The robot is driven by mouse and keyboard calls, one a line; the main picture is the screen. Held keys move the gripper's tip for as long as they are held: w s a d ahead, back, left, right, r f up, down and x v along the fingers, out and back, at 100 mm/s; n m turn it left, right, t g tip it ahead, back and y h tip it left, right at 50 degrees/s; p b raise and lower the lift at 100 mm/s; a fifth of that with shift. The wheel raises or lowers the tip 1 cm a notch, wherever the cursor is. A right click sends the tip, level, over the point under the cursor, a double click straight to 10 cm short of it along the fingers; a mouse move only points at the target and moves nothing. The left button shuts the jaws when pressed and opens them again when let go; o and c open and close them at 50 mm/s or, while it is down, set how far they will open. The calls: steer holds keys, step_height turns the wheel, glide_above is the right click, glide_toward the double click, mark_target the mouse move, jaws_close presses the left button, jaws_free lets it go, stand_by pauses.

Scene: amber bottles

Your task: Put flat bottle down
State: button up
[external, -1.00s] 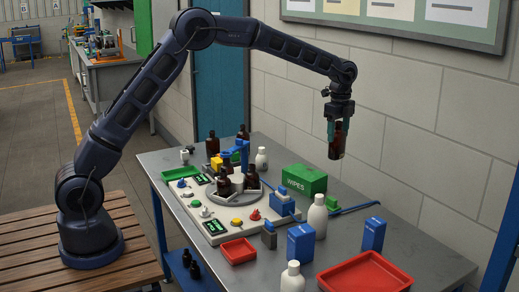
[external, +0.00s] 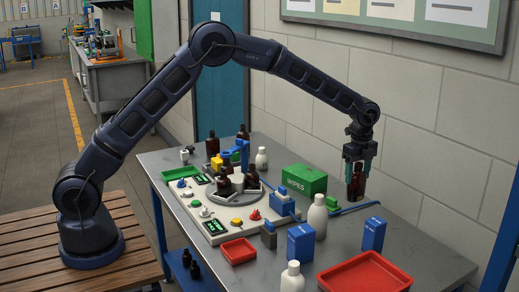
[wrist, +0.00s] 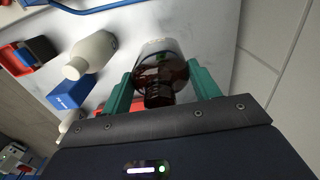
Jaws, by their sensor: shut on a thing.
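My gripper (external: 357,167) is above the right rear part of the table (external: 425,248), near the wall. It is shut on a dark amber bottle (external: 356,182), which hangs upright below the fingers. In the wrist view the bottle (wrist: 160,78) sits between the two green fingers, with its dark neck towards the camera. In the external view the bottle's base is close to the table top; I cannot tell whether it touches.
A red tray (external: 365,274) lies nearer the front. A green WIPES box (external: 304,180) and a blue cable (external: 350,209) are to the left. Bare table lies right of the blue boxes.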

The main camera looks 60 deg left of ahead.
mark_target(355, 200)
step_height(355, 200, down, 10)
stand_by(0.6)
steer(key=shift+f, duration=0.1)
steer(key=o, duration=1.1)
steer(key=shift+c, duration=0.2)
